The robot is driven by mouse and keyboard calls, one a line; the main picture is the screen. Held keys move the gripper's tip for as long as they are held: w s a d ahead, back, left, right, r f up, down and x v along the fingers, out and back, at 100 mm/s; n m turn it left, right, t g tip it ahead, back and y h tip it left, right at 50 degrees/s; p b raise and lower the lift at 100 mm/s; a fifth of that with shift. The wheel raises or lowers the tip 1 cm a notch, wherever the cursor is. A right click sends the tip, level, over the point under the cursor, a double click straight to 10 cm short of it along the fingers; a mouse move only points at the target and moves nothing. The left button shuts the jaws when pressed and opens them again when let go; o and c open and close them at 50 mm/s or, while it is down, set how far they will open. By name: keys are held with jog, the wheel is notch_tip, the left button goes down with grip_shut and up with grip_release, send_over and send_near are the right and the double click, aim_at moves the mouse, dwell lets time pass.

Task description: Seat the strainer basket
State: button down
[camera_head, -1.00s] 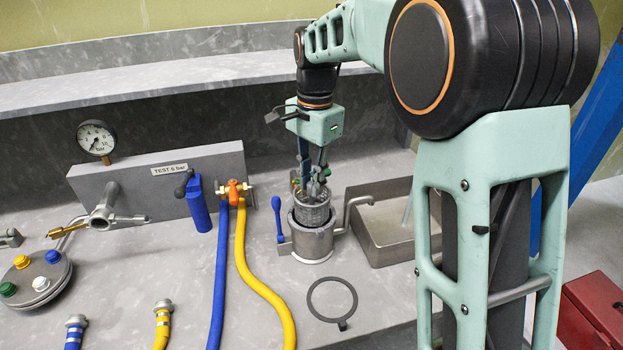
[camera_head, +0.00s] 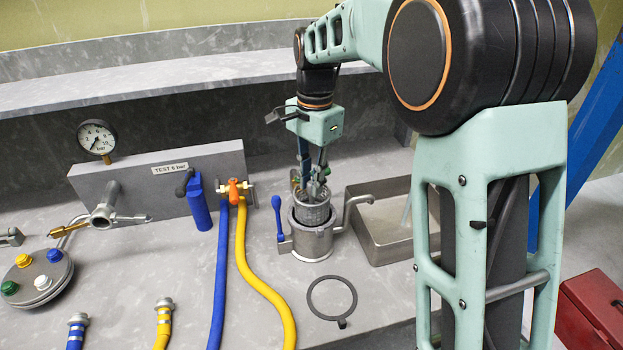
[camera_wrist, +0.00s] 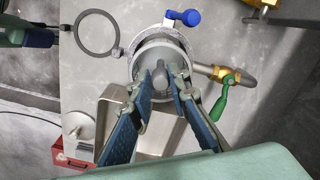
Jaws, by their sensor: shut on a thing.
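The strainer basket (camera_head: 312,213) is a grey perforated cup, upright in the mouth of the metal strainer pot (camera_head: 312,242), with its upper part still standing above the rim. My gripper (camera_head: 313,180) is right above it and shut on the basket's top, pointing down. In the wrist view my gripper's blue fingers (camera_wrist: 163,85) reach over the round pot mouth (camera_wrist: 150,48). The exact contact is small and partly hidden by the fingers. The pot has a blue-handled valve (camera_head: 279,220) at its left and a curved outlet pipe at its right.
A dark ring with a tab (camera_head: 332,299) lies in front of the pot. A metal tray (camera_head: 377,240) stands close on the right. Blue and yellow hoses (camera_head: 262,285) run on the left, below a test panel (camera_head: 150,180) with a gauge (camera_head: 97,138). A green-handled valve (camera_wrist: 222,98) is beside the pot.

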jog(key=shift+f+b, duration=3)
jog(key=shift+f, duration=2.15)
jog(key=c, duration=1.7)
grip_release()
jog(key=shift+c, duration=0.2)
